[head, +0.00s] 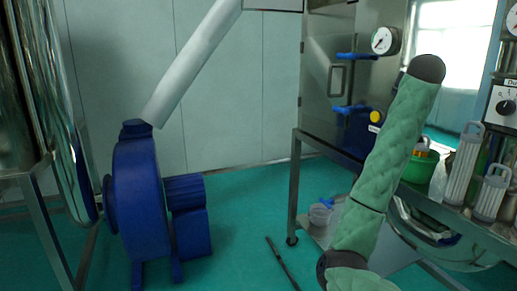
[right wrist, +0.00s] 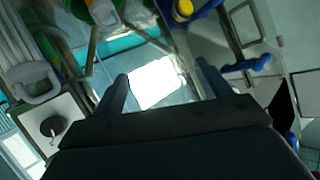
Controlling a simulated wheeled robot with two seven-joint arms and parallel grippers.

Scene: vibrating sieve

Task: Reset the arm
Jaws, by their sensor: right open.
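My right arm (head: 390,165), in a green quilted sleeve, rises from the bottom right of the head view to a dark joint at its upper end. Its gripper cannot be made out in the head view. In the right wrist view my right gripper (right wrist: 163,85) shows two dark fingers spread wide apart, with nothing between them. A bright pane lies beyond the fingertips. My left arm and left gripper are not in either view.
A metal cabinet with blue handles (head: 354,57) stands behind my arm. A bench at right carries a green bowl (head: 420,168), white ribbed cylinders (head: 462,165) and a dial box (head: 503,103). A blue blower (head: 140,200) stands on the floor at left.

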